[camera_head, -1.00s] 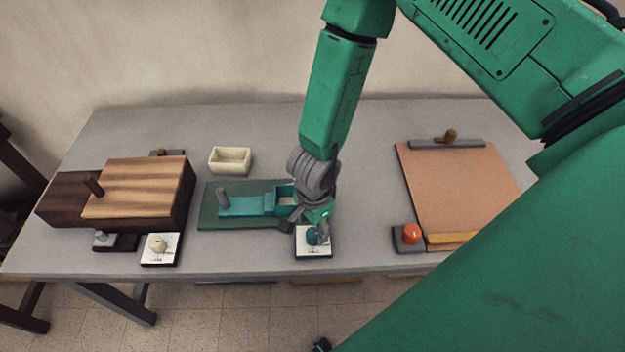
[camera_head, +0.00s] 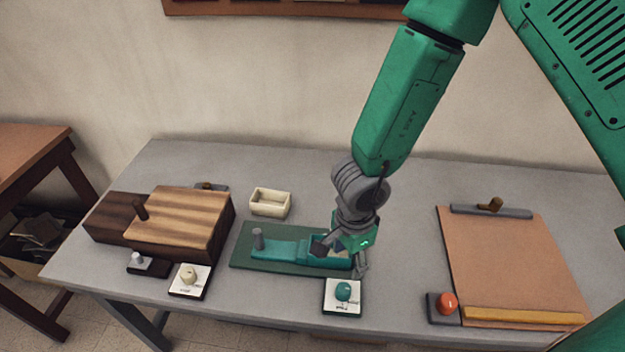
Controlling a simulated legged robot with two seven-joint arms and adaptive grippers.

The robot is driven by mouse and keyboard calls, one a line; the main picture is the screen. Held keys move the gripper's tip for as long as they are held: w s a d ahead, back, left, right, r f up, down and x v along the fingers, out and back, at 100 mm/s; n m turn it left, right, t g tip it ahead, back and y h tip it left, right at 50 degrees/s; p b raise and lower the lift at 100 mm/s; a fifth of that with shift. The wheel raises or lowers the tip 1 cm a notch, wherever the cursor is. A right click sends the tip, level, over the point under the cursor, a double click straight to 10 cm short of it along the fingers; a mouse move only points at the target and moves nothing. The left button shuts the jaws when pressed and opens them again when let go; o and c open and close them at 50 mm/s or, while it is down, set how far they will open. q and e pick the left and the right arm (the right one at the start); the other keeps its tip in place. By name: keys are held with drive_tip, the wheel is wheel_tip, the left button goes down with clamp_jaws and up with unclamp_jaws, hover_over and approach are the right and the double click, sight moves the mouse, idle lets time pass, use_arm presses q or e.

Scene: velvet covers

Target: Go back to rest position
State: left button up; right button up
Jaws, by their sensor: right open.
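My right gripper (camera_head: 342,260) hangs over the right end of the green board with the teal sliding box (camera_head: 280,250), just behind the white card with a teal knob (camera_head: 343,292). It is open and appears empty; the knob stands clear in front of it. Part of the teal box is hidden behind the gripper. My right arm comes down from the upper right. My left gripper is not in view.
A wooden box (camera_head: 180,222) with a peg and a white-knobbed card (camera_head: 190,279) stand at the left. A cream tray (camera_head: 270,203) sits behind the board. A tan panel (camera_head: 510,255) with a red knob (camera_head: 446,303) lies right. Grey table (camera_head: 400,300) shows bare between them.

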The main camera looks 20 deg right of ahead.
drive_tip(key=s+d+f+n+h, duration=0.2)
drive_tip(key=s+d+f+n, duration=0.5)
drive_tip(key=s+n, duration=0.25)
drive_tip(key=s+a+f+n+y, duration=0.1)
drive_tip(key=s+f+n+y, duration=0.1)
drive_tip(key=s+n, duration=0.65)
wheel_tip(320, 180, down, 13)
drive_tip(key=a+b, duration=0.1)
drive_tip(key=b, duration=1.3)
drive_tip(key=shift+w+a+f+t, duration=0.2)
drive_tip(key=shift+w+a+t, duration=0.1)
drive_tip(key=shift+a, duration=0.05)
